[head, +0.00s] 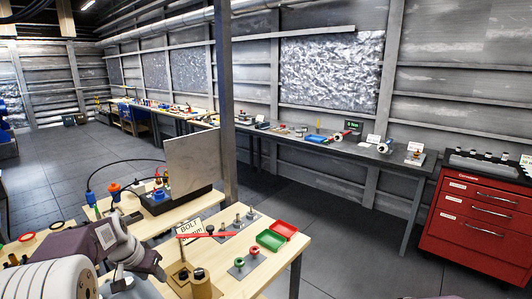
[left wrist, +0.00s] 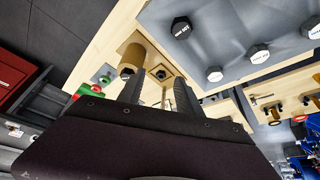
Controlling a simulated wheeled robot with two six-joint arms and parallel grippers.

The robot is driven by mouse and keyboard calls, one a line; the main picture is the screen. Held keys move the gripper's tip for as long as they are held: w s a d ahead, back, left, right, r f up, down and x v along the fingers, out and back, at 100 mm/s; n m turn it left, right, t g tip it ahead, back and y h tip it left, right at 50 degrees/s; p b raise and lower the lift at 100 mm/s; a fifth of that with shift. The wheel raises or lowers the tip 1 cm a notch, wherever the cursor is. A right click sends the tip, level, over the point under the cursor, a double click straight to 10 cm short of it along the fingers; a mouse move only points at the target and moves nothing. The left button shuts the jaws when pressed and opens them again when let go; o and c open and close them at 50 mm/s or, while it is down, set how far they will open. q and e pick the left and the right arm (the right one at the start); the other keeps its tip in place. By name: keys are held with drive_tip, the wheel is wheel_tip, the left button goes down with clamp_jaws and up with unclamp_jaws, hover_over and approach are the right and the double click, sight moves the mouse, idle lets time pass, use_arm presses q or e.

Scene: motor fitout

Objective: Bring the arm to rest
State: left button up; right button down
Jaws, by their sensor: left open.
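My left gripper (head: 150,262) is at the lower left of the head view, over the near wooden table (head: 300,248). In the left wrist view its two dark fingers (left wrist: 158,92) stand apart with nothing held between them. Beyond the fingers, a brass-coloured cylinder (left wrist: 131,58) and a square wooden block (left wrist: 162,74) are on the table. My right gripper does not show in either view.
A "BOLT" sign (head: 190,229), a red tray (head: 284,229), a green tray (head: 270,240) and a grey plate with knobs (head: 250,262) are on the table. A grey upright panel (head: 193,164) stands behind. A red drawer cabinet (head: 475,215) is at right. Dark floor lies between.

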use_arm(q)
drive_tip(key=s+d+f+m+g+b, duration=0.1)
drive_tip(key=s+d+f+b, duration=0.15)
drive_tip(key=d, duration=0.35)
drive_tip(key=s+d+f+m+b, duration=0.1)
drive_tip(key=d+f+b, duration=0.1)
drive_tip(key=d+f, duration=0.25)
drive_tip(key=s+d+f+n+g+b, duration=0.1)
drive_tip(key=s+d+f, duration=0.1)
drive_tip(key=s+f, duration=0.3)
drive_tip(key=s+d+f+n+g+b, duration=0.1)
drive_tip(key=s+f, duration=0.4)
drive_tip(key=s, duration=0.6)
drive_tip(key=shift+s+d+f+n+b, duration=0.3)
drive_tip(key=shift+s+d+f+n, duration=0.1)
drive_tip(key=shift+n, duration=0.3)
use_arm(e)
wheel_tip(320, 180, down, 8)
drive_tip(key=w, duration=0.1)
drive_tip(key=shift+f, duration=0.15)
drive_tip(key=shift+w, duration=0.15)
